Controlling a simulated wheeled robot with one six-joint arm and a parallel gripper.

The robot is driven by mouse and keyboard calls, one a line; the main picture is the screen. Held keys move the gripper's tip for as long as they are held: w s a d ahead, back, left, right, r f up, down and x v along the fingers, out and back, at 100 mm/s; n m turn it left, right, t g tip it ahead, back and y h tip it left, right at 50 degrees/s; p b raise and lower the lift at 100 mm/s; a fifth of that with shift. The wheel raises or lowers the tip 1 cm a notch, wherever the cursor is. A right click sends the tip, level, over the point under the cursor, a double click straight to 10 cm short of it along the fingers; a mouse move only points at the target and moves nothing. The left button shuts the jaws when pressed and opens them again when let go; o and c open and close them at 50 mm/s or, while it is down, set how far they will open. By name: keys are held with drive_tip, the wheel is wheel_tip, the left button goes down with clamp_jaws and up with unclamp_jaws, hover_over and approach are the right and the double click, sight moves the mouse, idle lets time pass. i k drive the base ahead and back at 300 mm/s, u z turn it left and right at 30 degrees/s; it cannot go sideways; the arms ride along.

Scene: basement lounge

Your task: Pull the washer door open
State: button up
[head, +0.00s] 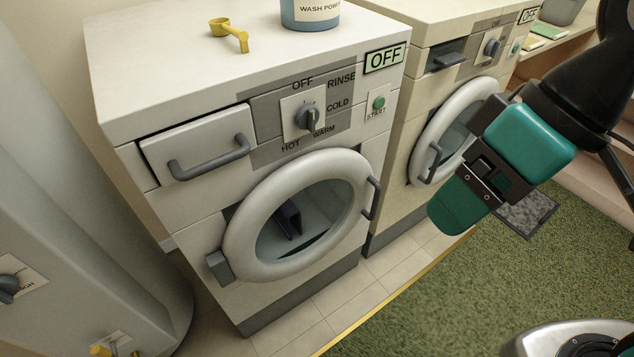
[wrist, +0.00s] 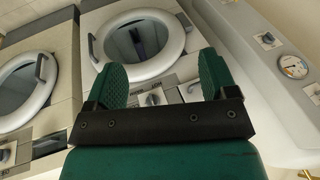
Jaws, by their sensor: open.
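The washer (head: 190,225) is the left white machine in the head view, with a HOT/WARM/COLD/RINSE dial and a drawer. Its round door (head: 262,265) has a pale ring and a glass window and looks shut. The dark door handle (head: 373,198) is on the ring's right side, the hinge block on its lower left. In the wrist view the door (wrist: 140,72) is beyond the fingers, with its handle (wrist: 93,50) at left. My gripper (head: 487,214) is open and empty, right of the washer and apart from the handle; the wrist view shows both fingers (wrist: 162,75) spread.
A second, cream machine (head: 400,190) with a similar round door stands right of the washer. A washing powder tub (head: 310,14) and yellow scoop (head: 230,32) are on the washer. A grey tank (head: 90,190) stands at left. Green carpet (head: 440,295) in front is mostly open.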

sight(236, 259)
drive_tip(key=u, duration=1.85)
drive_tip(key=k, duration=0.95)
drive_tip(key=z, duration=1.3)
drive_tip(key=i, duration=0.45)
